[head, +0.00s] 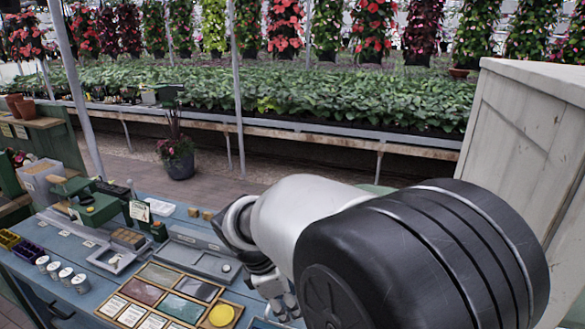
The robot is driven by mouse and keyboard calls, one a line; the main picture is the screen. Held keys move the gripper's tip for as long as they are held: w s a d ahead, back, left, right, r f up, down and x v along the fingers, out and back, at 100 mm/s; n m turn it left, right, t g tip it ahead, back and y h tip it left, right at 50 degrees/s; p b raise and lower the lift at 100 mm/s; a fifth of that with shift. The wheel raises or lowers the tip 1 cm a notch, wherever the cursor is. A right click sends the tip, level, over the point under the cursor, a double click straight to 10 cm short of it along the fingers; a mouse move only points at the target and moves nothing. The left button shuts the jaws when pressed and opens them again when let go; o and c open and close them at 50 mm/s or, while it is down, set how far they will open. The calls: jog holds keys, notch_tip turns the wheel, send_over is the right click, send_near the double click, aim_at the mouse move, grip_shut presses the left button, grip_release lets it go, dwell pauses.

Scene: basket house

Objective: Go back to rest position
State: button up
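My gripper (283,306) shows at the lower middle of the head view, below my arm's wrist. It hangs over the right part of the blue table (60,285), close to a wooden tray. My arm fills the lower right and hides part of the gripper and the table behind it. The fingers are small and partly covered, so I cannot tell whether they are open or shut or hold anything.
The wooden compartment tray (180,298) holds coloured panels, labels and a yellow disc (221,315). Several white cups (66,276) and green machines (98,208) stand at left. A grey tray (200,262) lies behind. A tall pale wooden cabinet (520,130) stands at right.

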jog(key=s+d+r+m+y, duration=0.2)
jog(key=s+d+r+m, duration=0.6)
jog(key=s+d+m, duration=0.15)
jog(key=s+d+m+t+y, duration=0.1)
jog(key=s+d+m, duration=0.4)
jog(key=s+m, duration=0.5)
jog(key=s+t, duration=0.1)
jog(key=s, duration=0.2)
jog(key=shift+s+d+r+t, duration=0.2)
jog(key=shift+s+r+t, duration=0.1)
jog(key=shift+r+t, duration=0.1)
